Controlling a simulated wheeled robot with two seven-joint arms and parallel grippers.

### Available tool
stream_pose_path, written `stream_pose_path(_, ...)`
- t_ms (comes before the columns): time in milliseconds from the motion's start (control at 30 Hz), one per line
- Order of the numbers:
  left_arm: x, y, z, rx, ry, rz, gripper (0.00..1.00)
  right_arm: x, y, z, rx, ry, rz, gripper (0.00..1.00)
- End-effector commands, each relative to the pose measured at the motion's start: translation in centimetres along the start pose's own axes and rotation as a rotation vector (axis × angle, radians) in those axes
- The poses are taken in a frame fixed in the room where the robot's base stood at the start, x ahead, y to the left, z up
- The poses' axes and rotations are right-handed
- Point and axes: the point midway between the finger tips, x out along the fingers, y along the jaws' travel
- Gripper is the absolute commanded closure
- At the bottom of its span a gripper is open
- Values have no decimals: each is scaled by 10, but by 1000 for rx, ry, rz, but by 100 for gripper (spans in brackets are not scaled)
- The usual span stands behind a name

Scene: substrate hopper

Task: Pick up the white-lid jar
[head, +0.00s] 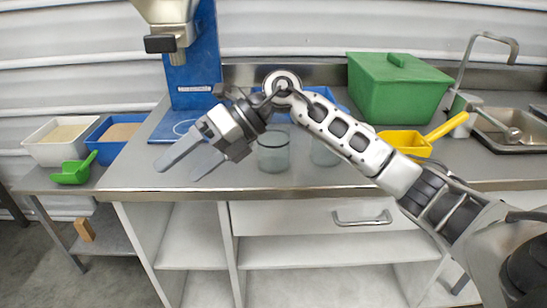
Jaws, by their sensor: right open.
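No white lid can be made out. I cannot tell which one has a white lid. My right gripper (178,169) is open and empty, left of the jars in the picture, its fingers pointing down-left over the counter's front left part. My left gripper is out of view.
A blue dispenser stand (205,50) stands at the counter's back left. A green lidded box (395,90), a yellow scoop (405,140) and a sink (505,125) are to the right. White (40,152) and blue (98,146) bins and a green scoop (73,171) sit on the lower left table.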

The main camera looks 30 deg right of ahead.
Motion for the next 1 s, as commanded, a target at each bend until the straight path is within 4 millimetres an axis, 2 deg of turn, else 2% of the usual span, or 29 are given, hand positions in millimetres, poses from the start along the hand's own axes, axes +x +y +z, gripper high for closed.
stream_pose_path(33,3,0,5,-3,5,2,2,-33,-21,11,-59,36,-188,5)
stream_pose_path(67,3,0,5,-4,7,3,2,-53,-31,15,-74,60,-290,5)
stream_pose_path(100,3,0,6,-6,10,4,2,-81,-43,20,-79,81,-417,5)
stream_pose_path(200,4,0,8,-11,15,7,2,-149,-59,28,-52,108,-679,5)
stream_pose_path(300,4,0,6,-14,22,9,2,-199,-62,28,0,112,-849,5)
stream_pose_path(400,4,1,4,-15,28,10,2,-225,-63,26,38,112,-935,5)
stream_pose_path(533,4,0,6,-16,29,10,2,-226,-75,23,55,116,-964,5)
stream_pose_path(800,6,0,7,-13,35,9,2,-191,-122,16,52,118,-959,5)
stream_pose_path(1000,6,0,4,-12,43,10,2,-176,-145,13,51,115,-958,5)
